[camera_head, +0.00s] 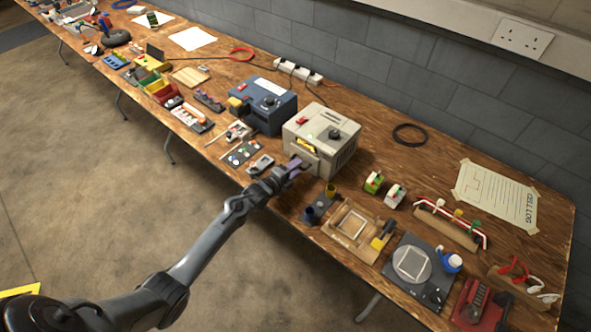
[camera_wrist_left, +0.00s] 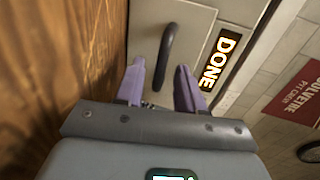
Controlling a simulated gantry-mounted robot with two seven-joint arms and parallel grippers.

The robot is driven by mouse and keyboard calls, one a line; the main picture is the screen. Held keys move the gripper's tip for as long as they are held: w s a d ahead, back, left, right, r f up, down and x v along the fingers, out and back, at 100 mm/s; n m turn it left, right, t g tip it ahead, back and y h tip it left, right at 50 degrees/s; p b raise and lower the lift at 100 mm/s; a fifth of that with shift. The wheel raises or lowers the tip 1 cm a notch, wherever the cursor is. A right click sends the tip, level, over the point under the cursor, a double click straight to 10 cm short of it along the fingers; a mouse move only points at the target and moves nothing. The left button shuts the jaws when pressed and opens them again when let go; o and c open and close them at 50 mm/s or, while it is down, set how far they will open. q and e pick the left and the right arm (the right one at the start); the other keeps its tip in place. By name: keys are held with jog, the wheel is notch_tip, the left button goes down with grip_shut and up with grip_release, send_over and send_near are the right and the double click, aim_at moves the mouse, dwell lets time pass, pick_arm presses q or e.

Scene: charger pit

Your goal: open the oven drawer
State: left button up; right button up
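The drawer front looks flush with the oven. My left gripper (camera_head: 297,167) is at the oven's front, low down. It also shows in the left wrist view (camera_wrist_left: 161,70), its two purple fingers apart, with the handle's near end appearing between them. I cannot tell whether they touch it. My right gripper is out of view.
A blue box (camera_head: 264,104) with a knob stands just left of the oven. Small metal and dark pieces lie on the wooden bench in front of it. Dark cups (camera_head: 318,205) and a wooden frame (camera_head: 355,226) are to the right of my gripper.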

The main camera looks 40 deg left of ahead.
pick_arm(q)
jog(key=shift+w, duration=0.3)
grip_shut()
dwell(0.3)
